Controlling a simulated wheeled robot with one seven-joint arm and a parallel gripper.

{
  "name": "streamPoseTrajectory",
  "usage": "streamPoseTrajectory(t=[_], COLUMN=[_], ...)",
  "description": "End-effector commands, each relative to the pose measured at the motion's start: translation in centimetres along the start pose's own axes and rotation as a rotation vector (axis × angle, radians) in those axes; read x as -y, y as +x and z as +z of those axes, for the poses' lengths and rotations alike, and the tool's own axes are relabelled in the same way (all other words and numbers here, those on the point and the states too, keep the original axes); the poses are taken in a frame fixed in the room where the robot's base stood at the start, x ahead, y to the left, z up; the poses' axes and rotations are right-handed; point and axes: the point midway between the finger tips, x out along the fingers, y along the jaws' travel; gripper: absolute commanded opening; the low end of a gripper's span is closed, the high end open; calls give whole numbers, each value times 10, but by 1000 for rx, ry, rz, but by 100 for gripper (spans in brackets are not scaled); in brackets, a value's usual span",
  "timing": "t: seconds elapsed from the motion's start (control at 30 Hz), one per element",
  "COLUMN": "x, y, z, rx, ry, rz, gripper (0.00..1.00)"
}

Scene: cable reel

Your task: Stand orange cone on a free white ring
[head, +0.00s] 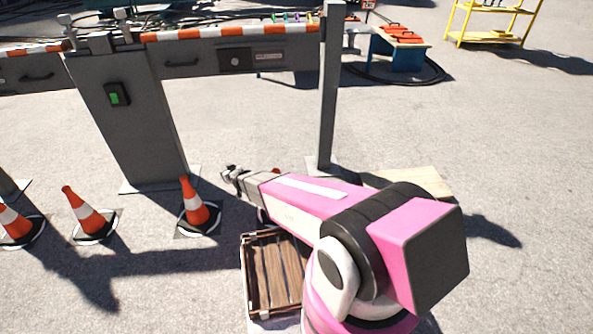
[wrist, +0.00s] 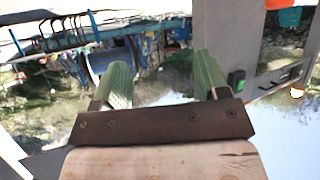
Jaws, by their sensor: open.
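Three orange cones with white bands stand upright in a row at the left of the head view: one at the left edge (head: 14,224), one beside it (head: 84,213) and one by the grey post (head: 195,205). White ring edges show around their dark bases. A small orange-red tip (head: 276,171) shows above my arm, and a bit of dark, pale-edged base shows below it; the rest is hidden. My gripper (head: 229,176) is raised near the rightmost visible cone. In the wrist view its green fingers (wrist: 162,75) are apart with nothing between them.
A slatted wooden crate (head: 272,275) stands in front, beside my arm. A grey barrier with a striped top (head: 235,33) and a thin upright post (head: 327,90) stand behind. A pale board (head: 420,180) lies right of the post. Open pavement spreads at the right.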

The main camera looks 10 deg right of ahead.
Motion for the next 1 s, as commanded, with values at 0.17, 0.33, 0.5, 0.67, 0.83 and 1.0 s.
streamPoseTrajectory(t=[0.17, 0.33, 0.5, 0.67, 0.83, 1.0], x=[-81, -132, -158, -165, -165, -165], y=[-91, -187, -289, -359, -389, -390], z=[-14, -14, -12, -12, -13, -12], rx=[286, 566, 830, 1004, 1086, 1096], ry=[70, 155, 252, 322, 353, 356], rz=[130, 199, 214, 194, 177, 174], gripper=[68, 68, 68, 68, 68, 68])
